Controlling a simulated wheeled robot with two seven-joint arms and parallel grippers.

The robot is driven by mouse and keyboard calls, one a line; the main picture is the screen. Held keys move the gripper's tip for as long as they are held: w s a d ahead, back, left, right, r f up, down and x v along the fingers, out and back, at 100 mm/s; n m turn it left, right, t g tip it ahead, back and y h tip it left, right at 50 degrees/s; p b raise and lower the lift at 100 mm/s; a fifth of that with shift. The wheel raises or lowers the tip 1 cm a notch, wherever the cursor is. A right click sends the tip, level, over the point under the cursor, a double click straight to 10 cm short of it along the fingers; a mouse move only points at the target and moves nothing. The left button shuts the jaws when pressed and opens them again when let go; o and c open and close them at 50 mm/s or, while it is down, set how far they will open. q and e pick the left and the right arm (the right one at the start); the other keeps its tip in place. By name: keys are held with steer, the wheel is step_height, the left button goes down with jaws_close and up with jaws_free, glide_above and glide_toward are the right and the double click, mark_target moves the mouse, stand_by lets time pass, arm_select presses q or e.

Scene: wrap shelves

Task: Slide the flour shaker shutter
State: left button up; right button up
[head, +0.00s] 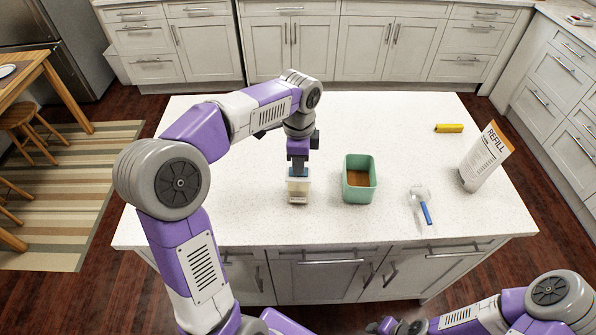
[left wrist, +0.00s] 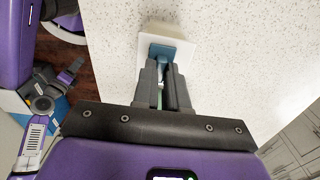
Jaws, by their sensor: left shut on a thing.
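The flour shaker (head: 299,188) is a small pale, boxy container with a blue part at its top, near the middle of the white island top. My left gripper (head: 298,170) points straight down over it. In the left wrist view, the fingers (left wrist: 163,72) are shut on the blue part (left wrist: 162,52) of the shaker, with its white body (left wrist: 180,50) showing around it. The shutter cannot be told apart clearly, and the fingers hide part of the top. My right gripper (head: 396,328) is low at the bottom edge, away from the island, and its fingers are unclear.
A green open bin (head: 359,197) with brown contents stands right of the shaker. Further right are a clear scoop with a blue handle (head: 426,213), a white refill bag (head: 484,160) and a yellow object (head: 449,128).

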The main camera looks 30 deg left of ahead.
arm_select(q)
steer(key=shift+w+a+p, duration=0.25)
steer(key=shift+w+p, duration=0.2)
steer(key=shift+w+a+p, duration=0.2)
steer(key=shift+w+p, duration=0.2)
steer(key=shift+w, duration=0.05)
steer(key=o, duration=0.4)
steer(key=shift+o, duration=0.2)
step_height(320, 180, up, 7)
steer(key=p, duration=0.7)
stand_by(0.6)
